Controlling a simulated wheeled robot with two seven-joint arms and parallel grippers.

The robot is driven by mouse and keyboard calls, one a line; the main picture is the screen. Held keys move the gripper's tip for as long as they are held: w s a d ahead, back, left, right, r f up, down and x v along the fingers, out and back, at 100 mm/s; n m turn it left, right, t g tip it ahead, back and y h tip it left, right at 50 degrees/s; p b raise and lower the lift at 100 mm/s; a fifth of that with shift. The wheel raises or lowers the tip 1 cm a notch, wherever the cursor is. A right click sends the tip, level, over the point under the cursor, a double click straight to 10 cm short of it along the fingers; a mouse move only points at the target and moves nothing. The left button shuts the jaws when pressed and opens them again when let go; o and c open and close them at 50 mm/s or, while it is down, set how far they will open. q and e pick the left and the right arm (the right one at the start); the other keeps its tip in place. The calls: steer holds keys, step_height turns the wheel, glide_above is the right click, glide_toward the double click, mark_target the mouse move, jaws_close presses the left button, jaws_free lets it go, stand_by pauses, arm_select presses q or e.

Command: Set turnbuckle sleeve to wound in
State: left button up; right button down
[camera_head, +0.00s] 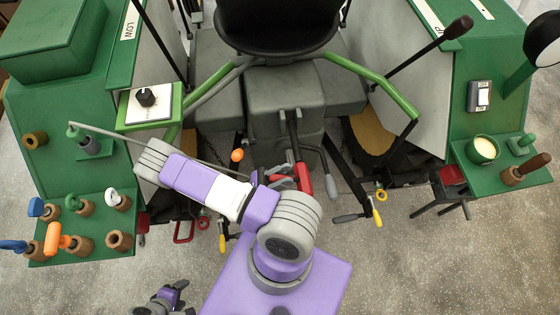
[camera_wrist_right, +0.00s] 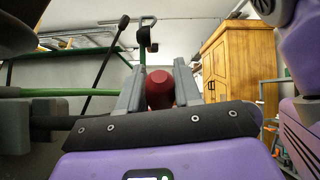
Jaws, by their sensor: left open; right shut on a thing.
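My right gripper (camera_wrist_right: 158,80) is shut on a dark red rounded piece (camera_wrist_right: 159,92), which sits between its grey fingers in the right wrist view. This piece looks like the turnbuckle sleeve, but I cannot be sure. In the head view a red part (camera_head: 283,178) shows beside my purple right arm, below the seat; the arm hides most of that place and the right gripper. I cannot read how far the sleeve is wound. My left gripper (camera_head: 166,300) is open and empty at the bottom left, above the floor.
A red-gripped lever (camera_head: 303,180) stands close to the red part. A yellow-tipped crank (camera_head: 376,215) and an orange knob (camera_head: 237,155) are nearby. The left green shelf (camera_head: 85,252) holds several coloured-handled tools. The floor at right is mostly clear.

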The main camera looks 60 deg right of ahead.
steer(key=c, duration=0.9)
jaws_free()
steer(key=shift+o, duration=0.2)
steer(key=b+v, duration=0.1)
steer(key=v, duration=0.6)
steer(key=shift+f, duration=0.2)
steer(key=shift+w+a, duration=0.1)
